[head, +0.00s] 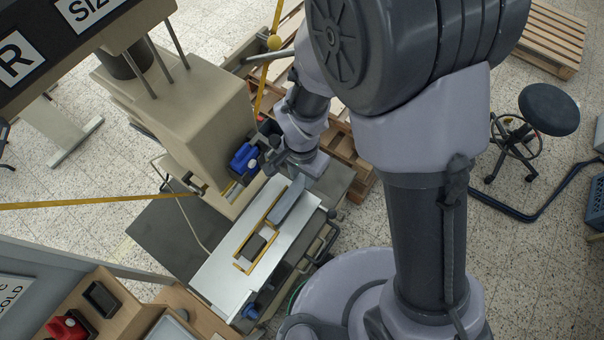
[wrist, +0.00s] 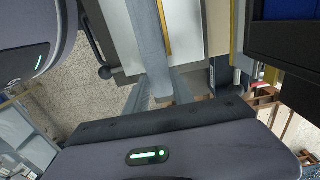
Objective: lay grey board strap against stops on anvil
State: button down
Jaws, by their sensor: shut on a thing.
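The anvil (head: 222,277) is a long pale plate under the press head, with thin yellow stops (head: 268,212) on it. A grey board strap (head: 287,205) lies along the right side of the stops in the head view; I cannot tell whether it touches them or the plate. My gripper (head: 299,178) is shut on the far end of the strap. The fingertips' grip is mostly hidden.
A wooden bench (head: 120,318) with trays is at lower left. A stool (head: 548,109) stands far right.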

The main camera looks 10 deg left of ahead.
dwell(0.4)
jog(key=c, duration=1)
grip_release()
